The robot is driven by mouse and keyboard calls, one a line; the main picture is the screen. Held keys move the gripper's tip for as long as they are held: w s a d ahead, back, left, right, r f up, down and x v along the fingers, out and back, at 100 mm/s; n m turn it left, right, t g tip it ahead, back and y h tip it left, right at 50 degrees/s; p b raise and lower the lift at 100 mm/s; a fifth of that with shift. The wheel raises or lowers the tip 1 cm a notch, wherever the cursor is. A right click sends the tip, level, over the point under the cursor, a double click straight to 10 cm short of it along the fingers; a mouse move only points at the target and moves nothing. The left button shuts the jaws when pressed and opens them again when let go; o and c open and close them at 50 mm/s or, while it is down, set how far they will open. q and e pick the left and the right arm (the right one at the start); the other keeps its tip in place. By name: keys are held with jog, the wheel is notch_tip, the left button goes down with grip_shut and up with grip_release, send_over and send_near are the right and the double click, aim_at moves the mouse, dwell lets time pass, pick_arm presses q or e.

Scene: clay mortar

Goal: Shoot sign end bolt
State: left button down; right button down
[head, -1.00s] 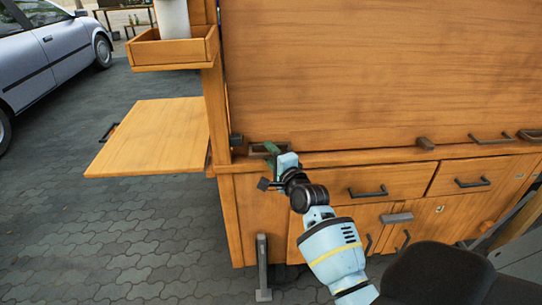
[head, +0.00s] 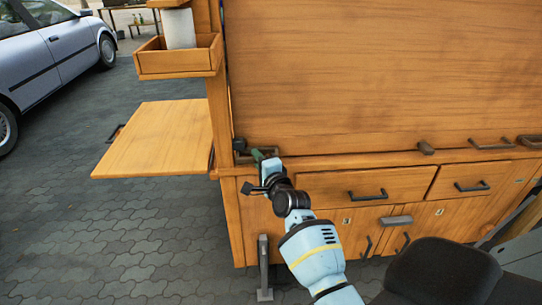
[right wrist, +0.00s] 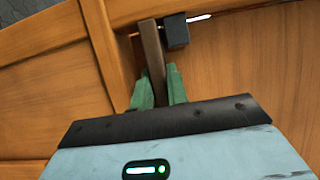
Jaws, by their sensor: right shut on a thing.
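The sign end bolt shows as a grey-brown bar (right wrist: 152,50) in the right wrist view, and as a dark handle (head: 243,158) at the lower left corner of the big wooden panel (head: 370,75) in the head view. A small black block (right wrist: 176,31) sits beside the bar; it also shows in the head view (head: 240,144). My right gripper (right wrist: 160,85), with green fingers, is shut on the bar, one finger on each side. Its fingers also show in the head view (head: 257,155). My left gripper is out of view.
A wooden side shelf (head: 155,140) juts out left at mid height, below a small tray (head: 180,62) holding a white roll (head: 179,28). Drawers with dark handles (head: 368,195) line the front. A grey leg (head: 264,265) stands on the paving. A parked car (head: 55,55) is at far left.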

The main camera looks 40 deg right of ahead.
jog(key=shift+w+a+r, duration=0.1)
jog(key=shift+w+a, duration=0.1)
jog(key=shift+a, duration=0.15)
jog(key=c, duration=1.4)
grip_release()
jog(key=shift+a, duration=0.1)
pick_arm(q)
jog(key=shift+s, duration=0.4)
pick_arm(e)
jog(key=shift+o, duration=0.2)
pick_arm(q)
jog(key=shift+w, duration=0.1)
pick_arm(e)
jog(key=shift+s, duration=0.2)
pick_arm(q)
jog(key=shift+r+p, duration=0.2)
jog(key=shift+p, duration=0.15)
pick_arm(e)
jog(key=s+a, duration=0.1)
jog(key=s, duration=0.6)
jog(key=shift+s, duration=0.15)
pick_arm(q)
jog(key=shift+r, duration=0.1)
